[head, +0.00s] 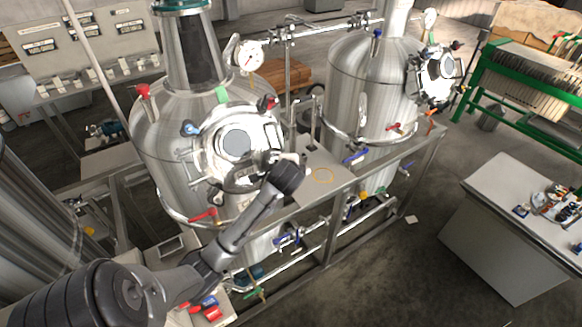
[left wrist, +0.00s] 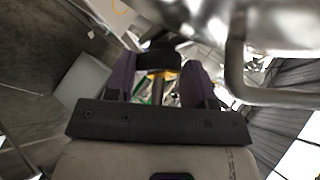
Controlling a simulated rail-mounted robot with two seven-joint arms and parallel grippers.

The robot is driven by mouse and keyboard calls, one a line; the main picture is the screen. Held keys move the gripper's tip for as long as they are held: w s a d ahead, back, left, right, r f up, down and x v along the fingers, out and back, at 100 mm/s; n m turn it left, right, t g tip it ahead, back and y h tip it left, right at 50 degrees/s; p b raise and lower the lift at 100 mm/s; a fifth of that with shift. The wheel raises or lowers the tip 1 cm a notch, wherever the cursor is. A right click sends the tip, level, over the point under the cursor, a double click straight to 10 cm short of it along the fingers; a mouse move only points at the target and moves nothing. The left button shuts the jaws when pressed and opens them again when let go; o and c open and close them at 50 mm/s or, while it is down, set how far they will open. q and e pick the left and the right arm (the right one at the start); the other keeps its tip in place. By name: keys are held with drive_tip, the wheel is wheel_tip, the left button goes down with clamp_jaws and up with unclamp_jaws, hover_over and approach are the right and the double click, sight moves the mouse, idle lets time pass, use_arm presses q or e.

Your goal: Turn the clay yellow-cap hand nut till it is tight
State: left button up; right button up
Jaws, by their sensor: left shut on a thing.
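The near steel tank (head: 160,150) carries a round manway cover with a sight glass (head: 237,142), ringed by coloured hand nuts. My left arm reaches across from the lower left, and its left gripper (head: 274,160) is at the lower right rim of the cover. In the left wrist view the purple fingers of the left gripper (left wrist: 158,85) stand on both sides of the yellow-cap hand nut (left wrist: 162,74) and are shut on it. Only a yellow band and dark parts of the nut show; its clay colour cannot be made out. My gripper hides the nut in the head view. My right gripper is not in view.
Green (head: 222,95), red (head: 269,102) and blue (head: 190,128) nuts sit around the cover. A pressure gauge (head: 248,56) stands behind it. A second tank (head: 360,90) is to the right. A bent steel bar (left wrist: 236,75) passes close beside the fingers in the left wrist view.

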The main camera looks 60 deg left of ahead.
use_arm(q)
drive_tip(key=shift+m, duration=0.4)
idle(0.3)
drive_tip(key=o, duration=0.9)
drive_tip(key=shift+d+r, duration=0.1)
drive_tip(key=shift+s+d+r, duration=0.15)
drive_tip(key=shift+d+r, duration=0.05)
drive_tip(key=shift+r+b+v, duration=0.25)
drive_tip(key=shift+b+v, duration=0.9)
drive_tip(key=shift+v, duration=5.35)
drive_tip(key=shift+a, duration=0.15)
